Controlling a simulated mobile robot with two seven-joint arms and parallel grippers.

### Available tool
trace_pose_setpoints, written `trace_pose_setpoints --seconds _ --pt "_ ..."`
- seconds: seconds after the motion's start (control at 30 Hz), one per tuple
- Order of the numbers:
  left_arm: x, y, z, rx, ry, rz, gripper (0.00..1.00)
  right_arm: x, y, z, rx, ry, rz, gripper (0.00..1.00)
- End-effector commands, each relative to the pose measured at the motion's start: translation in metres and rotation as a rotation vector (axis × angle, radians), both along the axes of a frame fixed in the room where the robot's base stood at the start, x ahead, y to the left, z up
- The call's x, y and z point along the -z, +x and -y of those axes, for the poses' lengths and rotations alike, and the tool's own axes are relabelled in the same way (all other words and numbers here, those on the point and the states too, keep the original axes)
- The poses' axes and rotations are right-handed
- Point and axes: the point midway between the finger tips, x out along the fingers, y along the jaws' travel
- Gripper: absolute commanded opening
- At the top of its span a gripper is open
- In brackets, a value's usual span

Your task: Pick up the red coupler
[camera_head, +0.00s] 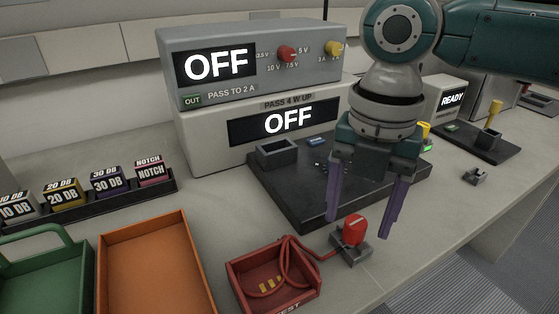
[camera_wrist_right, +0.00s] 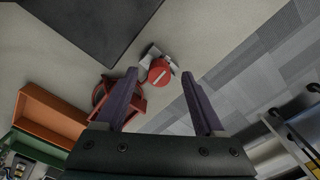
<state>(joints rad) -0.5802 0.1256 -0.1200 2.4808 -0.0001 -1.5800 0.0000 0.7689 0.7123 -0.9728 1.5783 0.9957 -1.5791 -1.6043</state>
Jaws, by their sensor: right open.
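The red coupler (camera_head: 355,229) stands on a small grey holder (camera_head: 350,249) near the table's front edge. It also shows in the right wrist view (camera_wrist_right: 160,72) as a round red top with a pale bar, seen beyond and between the fingertips. My right gripper (camera_head: 362,218) is open and empty, its two purple fingers pointing down above and behind the coupler. In the wrist view the right gripper (camera_wrist_right: 158,88) has its fingers apart, one to each side of the coupler's line. My left gripper is not in view.
A red tray (camera_head: 235,283) with a red cable lies left of the coupler. An orange tray (camera_head: 118,240) and green tray (camera_head: 80,262) stand further left. A dark platform (camera_head: 290,205) and stacked grey units reading OFF (camera_head: 195,135) stand behind. The table edge is close in front.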

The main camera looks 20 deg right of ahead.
Motion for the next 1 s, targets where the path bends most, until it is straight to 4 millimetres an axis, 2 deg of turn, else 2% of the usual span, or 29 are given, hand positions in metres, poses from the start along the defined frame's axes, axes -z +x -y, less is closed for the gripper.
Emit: trace_pose_setpoints --seconds 0.27,0.9,1.0 --pt "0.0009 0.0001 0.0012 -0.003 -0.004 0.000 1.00 0.0047 0.0002 -0.0002 -0.001 0.000 0.001 0.70" --pt "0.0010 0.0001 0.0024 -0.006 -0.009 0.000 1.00 0.0044 0.0003 0.0000 0.000 0.000 0.001 0.00" --pt "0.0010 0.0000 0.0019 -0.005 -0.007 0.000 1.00 0.0043 0.0003 0.0000 0.000 0.000 0.001 0.00"
